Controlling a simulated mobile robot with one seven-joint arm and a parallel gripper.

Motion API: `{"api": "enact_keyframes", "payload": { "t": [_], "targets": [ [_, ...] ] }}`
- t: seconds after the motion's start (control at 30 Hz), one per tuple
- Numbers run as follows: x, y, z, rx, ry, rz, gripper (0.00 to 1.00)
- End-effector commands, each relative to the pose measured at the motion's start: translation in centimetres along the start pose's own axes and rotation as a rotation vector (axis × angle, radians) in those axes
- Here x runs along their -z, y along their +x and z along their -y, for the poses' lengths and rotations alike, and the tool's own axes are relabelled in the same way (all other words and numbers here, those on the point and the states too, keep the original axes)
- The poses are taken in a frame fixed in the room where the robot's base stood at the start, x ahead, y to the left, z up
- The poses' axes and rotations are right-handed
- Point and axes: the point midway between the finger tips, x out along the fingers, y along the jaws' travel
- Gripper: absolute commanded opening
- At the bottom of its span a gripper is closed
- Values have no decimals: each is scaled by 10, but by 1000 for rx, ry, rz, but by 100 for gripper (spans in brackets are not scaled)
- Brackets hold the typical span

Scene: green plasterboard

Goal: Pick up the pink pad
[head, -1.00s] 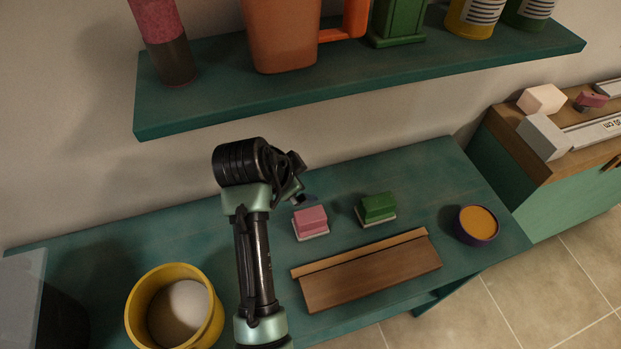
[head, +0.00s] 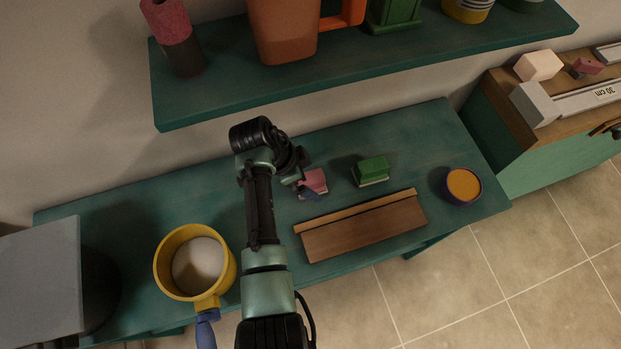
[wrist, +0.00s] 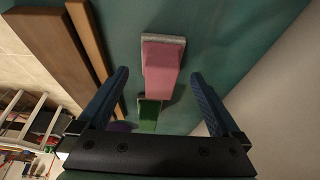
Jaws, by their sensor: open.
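The pink pad (head: 313,182) is a small block with a pale base, lying on the teal bench left of a green pad (head: 371,170). My gripper (head: 306,191) is at the pink pad's left side in the head view and partly covers it. In the wrist view, the pink pad (wrist: 161,62) lies ahead of and between the open fingers of my gripper (wrist: 160,85), with its pale base toward the top. Nothing is held. The green pad (wrist: 149,115) shows beyond it, lower in that view.
A wooden piece with a raised strip (head: 365,230) lies in front of the pads. A purple bowl with orange contents (head: 462,186) is at right, and a yellow mug (head: 171,284) at left. A teal shelf (head: 330,76) with several containers overhangs the back.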

Motion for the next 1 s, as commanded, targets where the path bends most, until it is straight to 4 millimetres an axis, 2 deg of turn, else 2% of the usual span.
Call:
{"api": "enact_keyframes", "payload": {
  "t": [0.13,0.43,0.93,1.0],
  "targets": [
    [1,16,0,0,1,0,100],
    [1,19,0,2,1,0,98],
    [0,19,0,2,1,0,8],
    [1,18,1,3,1,0,8]
  ]
}}
